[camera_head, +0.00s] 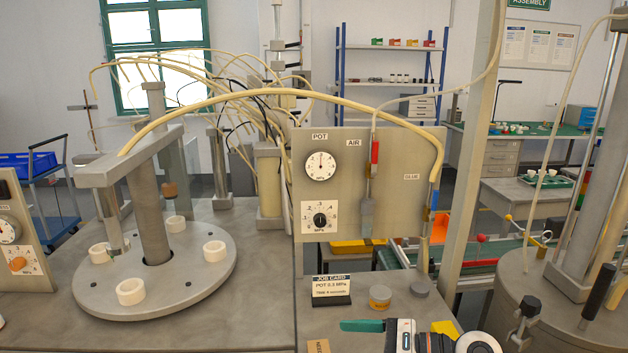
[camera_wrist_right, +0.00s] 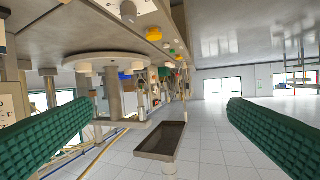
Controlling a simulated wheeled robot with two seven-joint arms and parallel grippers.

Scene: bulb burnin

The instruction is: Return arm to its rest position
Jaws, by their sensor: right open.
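My right gripper (camera_wrist_right: 160,108) shows in the right wrist view as two green ribbed fingers set wide apart, with nothing between them. In the head view, part of my right arm and gripper (camera_head: 400,338) shows at the bottom edge, with one green finger pointing left. The other finger is not clear there. My left gripper is not in view.
A rotary plate (camera_head: 193,283) with several white rings stands at left on the bench. A panel (camera_head: 400,215) with gauge, dial and hoses stands behind the job card. A post rises right of the panel.

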